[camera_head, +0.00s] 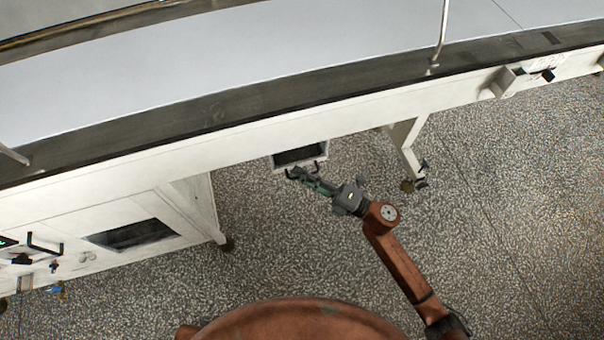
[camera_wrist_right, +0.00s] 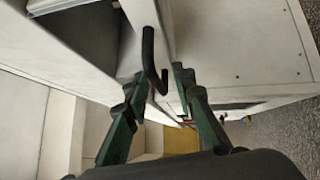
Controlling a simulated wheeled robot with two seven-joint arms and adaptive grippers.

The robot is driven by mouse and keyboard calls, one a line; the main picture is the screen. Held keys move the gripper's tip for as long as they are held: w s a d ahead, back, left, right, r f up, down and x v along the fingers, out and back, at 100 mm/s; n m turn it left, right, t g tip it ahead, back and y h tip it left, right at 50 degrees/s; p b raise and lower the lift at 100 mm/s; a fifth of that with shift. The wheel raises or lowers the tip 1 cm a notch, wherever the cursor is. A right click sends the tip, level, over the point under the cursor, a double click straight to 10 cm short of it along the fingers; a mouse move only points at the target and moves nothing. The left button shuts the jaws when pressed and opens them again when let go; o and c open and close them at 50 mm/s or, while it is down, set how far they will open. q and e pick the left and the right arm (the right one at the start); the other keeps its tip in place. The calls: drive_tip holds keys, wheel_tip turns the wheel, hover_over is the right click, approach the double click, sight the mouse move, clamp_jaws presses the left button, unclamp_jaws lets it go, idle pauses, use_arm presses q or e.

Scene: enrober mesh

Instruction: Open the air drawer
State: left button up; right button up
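The air drawer (camera_head: 277,166) is a small white box with a dark inside, jutting out from under the long machine's front edge in the head view. Part of its dark inside shows from above. Its black curved bar handle (camera_wrist_right: 149,55) stands out from the white front panel in the right wrist view. My right gripper (camera_head: 301,175) is at the drawer's front. In the wrist view its green and black fingers (camera_wrist_right: 158,82) are spread, with the handle's lower end between their tips. I cannot tell whether they touch it. My left gripper is not in view.
The white machine (camera_head: 230,135) runs across the head view above the drawer. A cabinet with a dark panel (camera_head: 132,234) stands at the left, and a support leg (camera_head: 404,145) stands right of the drawer. The speckled floor (camera_head: 270,250) in front is clear.

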clamp_jaws()
idle(0.7)
